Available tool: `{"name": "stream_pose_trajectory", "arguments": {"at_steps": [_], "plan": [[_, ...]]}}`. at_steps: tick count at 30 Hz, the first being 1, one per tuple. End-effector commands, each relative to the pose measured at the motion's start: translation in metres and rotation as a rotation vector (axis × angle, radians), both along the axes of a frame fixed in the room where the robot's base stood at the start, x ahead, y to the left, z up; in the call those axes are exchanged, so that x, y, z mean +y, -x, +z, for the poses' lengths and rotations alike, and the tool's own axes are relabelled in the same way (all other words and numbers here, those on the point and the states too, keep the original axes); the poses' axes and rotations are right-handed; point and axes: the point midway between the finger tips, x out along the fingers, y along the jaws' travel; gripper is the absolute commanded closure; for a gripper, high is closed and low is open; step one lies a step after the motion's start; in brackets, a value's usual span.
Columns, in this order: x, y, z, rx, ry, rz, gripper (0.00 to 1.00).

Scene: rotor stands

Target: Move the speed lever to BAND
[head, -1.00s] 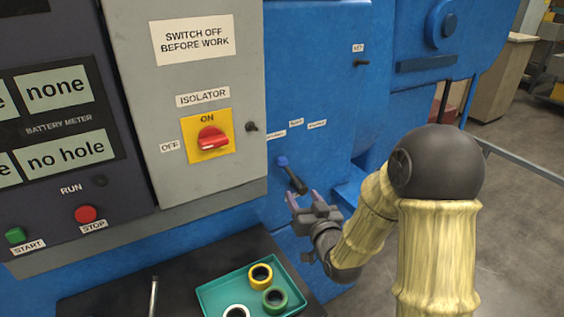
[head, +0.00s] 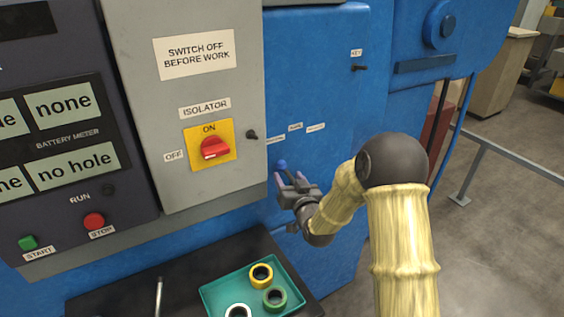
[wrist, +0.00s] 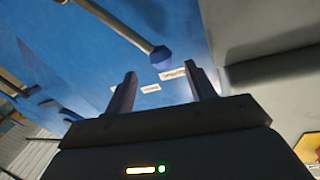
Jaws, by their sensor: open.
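The speed lever, with a blue knob (head: 282,164), is on the blue machine front below several small white labels (head: 295,127). The label words are too small to read. In the wrist view the lever's grey rod (wrist: 118,24) comes in from the upper left and ends in the blue knob (wrist: 161,56). My gripper (head: 289,178) is open and empty, just below the knob in the head view, and hides most of the rod there. In the wrist view the knob shows beyond and between the two fingertips (wrist: 162,84), and I see no contact.
The grey isolator box with its red switch (head: 214,148) stands out left of the lever. A teal tray (head: 214,297) with several rings lies on the dark shelf below. A small KEY-labelled peg (head: 360,68) is at the upper right. A grey rail (head: 520,165) stands at the right.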

Motion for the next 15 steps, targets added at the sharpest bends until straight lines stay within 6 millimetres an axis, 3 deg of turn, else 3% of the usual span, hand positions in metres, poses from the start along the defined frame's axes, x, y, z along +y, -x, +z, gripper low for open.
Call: {"name": "stream_pose_trajectory", "arguments": {"at_steps": [15], "plan": [[0.025, -0.059, 0.001, 0.0, 0.0, 0.001, 0.45]]}}
